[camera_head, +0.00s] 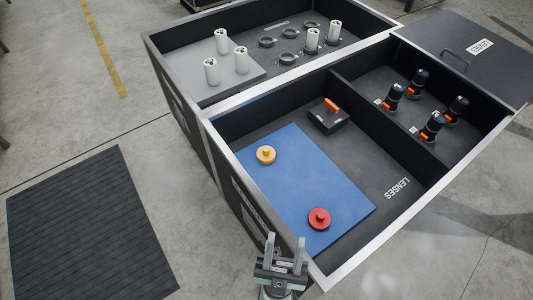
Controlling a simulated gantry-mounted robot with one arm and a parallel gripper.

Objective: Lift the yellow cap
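The yellow cap (265,155) is a small round disc with a raised knob. It lies on the upper left part of the blue mat (295,190) inside the lenses tote. My gripper (285,252) is at the bottom of the picture, by the tote's near left edge. Its two grey fingers point up in the picture and stand apart, with nothing between them. The gripper is well below the yellow cap in the picture and apart from it.
A red cap (319,219) lies on the mat nearer my gripper. A black box with an orange handle (329,115) sits beyond the mat. Tote walls (226,158) and a divider (385,130) stand around. Black lenses (416,83) and white cylinders (221,41) stand in other compartments.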

